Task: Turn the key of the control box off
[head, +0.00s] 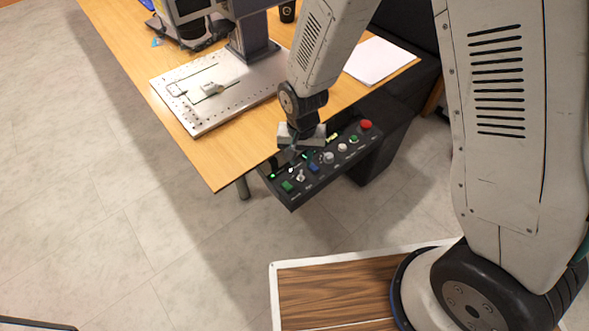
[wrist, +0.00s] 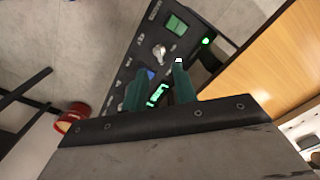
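The control box (head: 337,174) is a dark panel mounted at the table's edge in the head view. Its silver key (head: 300,176) sits near the panel's left end, beside a green rocker switch (head: 287,187). In the wrist view the key (wrist: 159,52) stands out from the panel, just beyond my fingertips. My gripper (wrist: 158,78) is open, with its two teal fingers apart and nothing held between them. In the head view my gripper (head: 293,159) hangs over the left part of the panel. The fingers and palm hide part of the panel in the wrist view.
A blue knob (head: 313,167), other buttons and a red button (head: 366,125) lie along the panel. The wooden table (head: 235,150) carries a metal plate (head: 196,119) and white papers (head: 378,61). The floor in front of the box is clear.

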